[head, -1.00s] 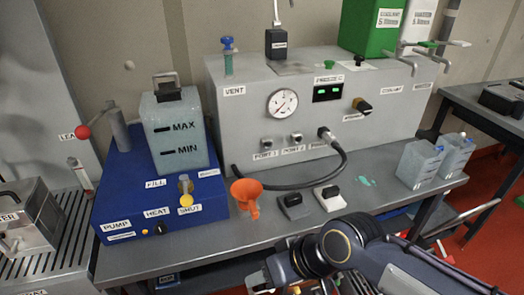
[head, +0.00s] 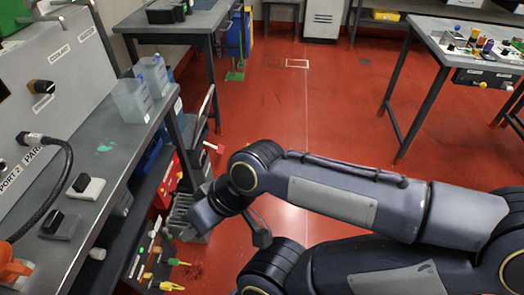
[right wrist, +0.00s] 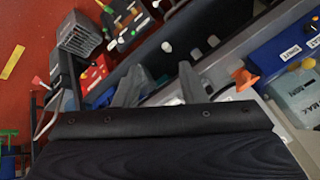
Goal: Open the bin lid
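No bin lid can be made out with certainty. A blue upright container (head: 238,38) stands on the floor at the far end in the head view, partly hidden by the side table; I cannot tell whether it is the bin. My right arm reaches left across the head view, its wrist beside the bench's front edge. In the right wrist view my right gripper (right wrist: 160,86) shows two grey fingers apart with nothing clearly held between them. My left gripper is not in view.
The grey bench (head: 92,165) runs along the left, with two translucent containers (head: 130,100) on top. Tools and a red box (head: 167,183) are below its edge. A table (head: 460,60) with small parts stands at the right. Red floor (head: 310,105) between is open.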

